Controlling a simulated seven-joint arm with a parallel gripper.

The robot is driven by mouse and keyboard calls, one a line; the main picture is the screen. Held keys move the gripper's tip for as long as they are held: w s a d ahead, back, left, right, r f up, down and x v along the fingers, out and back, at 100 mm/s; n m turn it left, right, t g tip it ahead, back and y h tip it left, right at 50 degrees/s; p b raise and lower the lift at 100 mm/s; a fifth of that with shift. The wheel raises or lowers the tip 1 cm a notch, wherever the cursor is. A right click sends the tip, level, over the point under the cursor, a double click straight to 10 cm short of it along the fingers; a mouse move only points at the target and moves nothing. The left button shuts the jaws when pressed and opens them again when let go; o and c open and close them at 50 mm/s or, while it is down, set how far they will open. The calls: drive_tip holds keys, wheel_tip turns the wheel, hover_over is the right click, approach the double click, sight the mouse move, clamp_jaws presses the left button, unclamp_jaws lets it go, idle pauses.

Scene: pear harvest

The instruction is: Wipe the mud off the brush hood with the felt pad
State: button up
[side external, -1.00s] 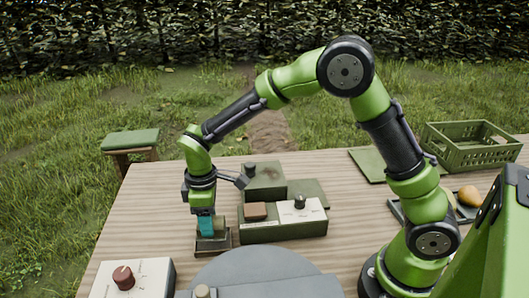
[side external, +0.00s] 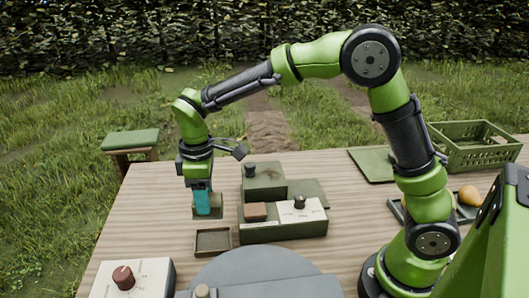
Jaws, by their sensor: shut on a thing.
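My gripper (side external: 203,207) points down at the left of the table, shut on what looks like the felt pad, a small dark green block (side external: 213,204) largely hidden by the teal fingers. They are over a flat dark green plate (side external: 228,212); I cannot tell whether the block touches it. The likely brush hood is a green box (side external: 266,191) to the right, with brownish patches on its top and a dark knob at its left. The gripper is apart from this box.
A shallow, empty-looking tray (side external: 214,252) lies in front of my gripper. A green unit (side external: 283,232) with a brown block and a black-knobbed white panel stands right. A white dial box (side external: 145,281) is front left. A green crate (side external: 470,155) stands back right.

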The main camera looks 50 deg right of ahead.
wheel_tip(320, 180, up, 11)
drive_tip(key=w+d, duration=0.2)
drive_tip(key=d, duration=2.3)
drive_tip(key=shift+f, duration=6.1)
drive_tip(key=shift+s+a+f, duration=0.2)
drive_tip(key=shift+s+a, duration=2.7)
drive_tip(key=shift+w+d, duration=2.85)
drive_tip(key=shift+d, duration=0.1)
wheel_tip(320, 180, up, 8)
